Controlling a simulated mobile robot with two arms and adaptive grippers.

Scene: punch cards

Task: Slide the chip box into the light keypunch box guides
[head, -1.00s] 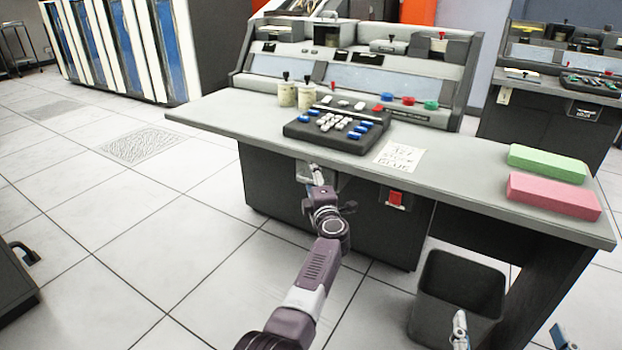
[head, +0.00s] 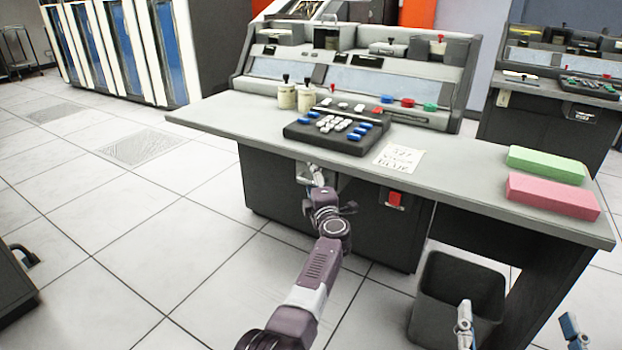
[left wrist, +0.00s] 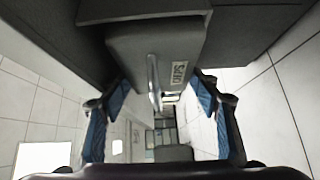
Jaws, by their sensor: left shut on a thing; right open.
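The chip box (left wrist: 140,45) is a dark grey box with a pale label and a metal handle, large in the left wrist view. My left gripper (left wrist: 163,84) is shut on it, with blue-padded fingers on both sides. In the head view my left gripper (head: 314,180) is at the front of the light keypunch (head: 225,110), just below the tabletop. The box is up against the dark underside there. The guides and how far the box sits in them are hidden. My right gripper (head: 518,325) is open and empty at the lower right.
A dark waste bin (head: 425,300) stands under the right part of the desk, by my right gripper. Green (head: 545,164) and pink (head: 553,196) blocks lie on top.

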